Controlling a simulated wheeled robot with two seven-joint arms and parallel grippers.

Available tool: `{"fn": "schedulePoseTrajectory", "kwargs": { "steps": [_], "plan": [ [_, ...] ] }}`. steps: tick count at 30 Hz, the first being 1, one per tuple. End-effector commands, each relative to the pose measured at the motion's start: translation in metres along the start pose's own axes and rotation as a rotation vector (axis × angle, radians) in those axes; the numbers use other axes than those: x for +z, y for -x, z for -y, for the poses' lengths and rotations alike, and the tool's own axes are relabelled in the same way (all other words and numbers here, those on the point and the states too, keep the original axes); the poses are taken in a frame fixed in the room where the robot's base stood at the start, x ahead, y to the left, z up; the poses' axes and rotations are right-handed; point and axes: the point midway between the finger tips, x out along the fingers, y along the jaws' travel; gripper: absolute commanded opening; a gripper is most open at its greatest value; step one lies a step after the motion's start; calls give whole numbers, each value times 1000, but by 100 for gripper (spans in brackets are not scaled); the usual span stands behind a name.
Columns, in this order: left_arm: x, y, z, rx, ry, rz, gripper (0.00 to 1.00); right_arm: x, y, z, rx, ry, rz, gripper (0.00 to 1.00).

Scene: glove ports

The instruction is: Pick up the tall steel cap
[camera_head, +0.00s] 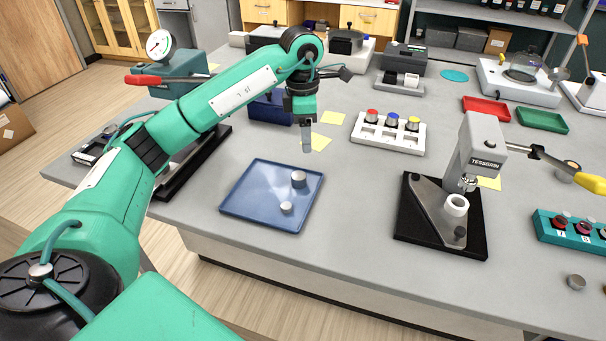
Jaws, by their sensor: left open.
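A blue tray (245,195) lies on the grey bench near its front edge, left of the middle. A taller steel cap (298,179) stands upright in its right part. A shorter, smaller steel cap (286,207) sits nearer the tray's front. My left gripper (307,147) hangs pointing down above the bench, just beyond the tray's far edge in the picture, a little above the taller cap and apart from it. It is open, with nothing visible between its fingers. The gap between the fingers is seen edge-on. My right gripper is out of view.
A press (480,150) on a black base stands right of the tray. A white rack (390,133) with red, blue and yellow-topped items is behind. A dark blue bin (268,108) stands behind my left gripper. Bare bench lies between tray and press.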

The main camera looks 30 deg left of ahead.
Motion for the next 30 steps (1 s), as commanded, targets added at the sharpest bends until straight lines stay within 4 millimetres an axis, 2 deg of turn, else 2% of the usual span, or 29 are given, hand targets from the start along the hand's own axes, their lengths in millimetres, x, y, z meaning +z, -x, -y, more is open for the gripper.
{"fn": "schedulePoseTrajectory", "kwargs": {
  "steps": [2, 5, 16, 25, 30],
  "plan": [
    [-10, 6, -6, 16, 16, -38, 61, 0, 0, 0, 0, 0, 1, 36],
    [-16, 2, -8, 21, 23, -59, 61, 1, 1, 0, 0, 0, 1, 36],
    [-19, -63, -8, 17, 21, -58, 61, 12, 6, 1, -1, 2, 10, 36],
    [-21, -84, -7, 18, 21, -56, 61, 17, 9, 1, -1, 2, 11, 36],
    [-24, -105, -4, 16, 21, -56, 61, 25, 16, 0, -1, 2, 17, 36]
  ]
}}
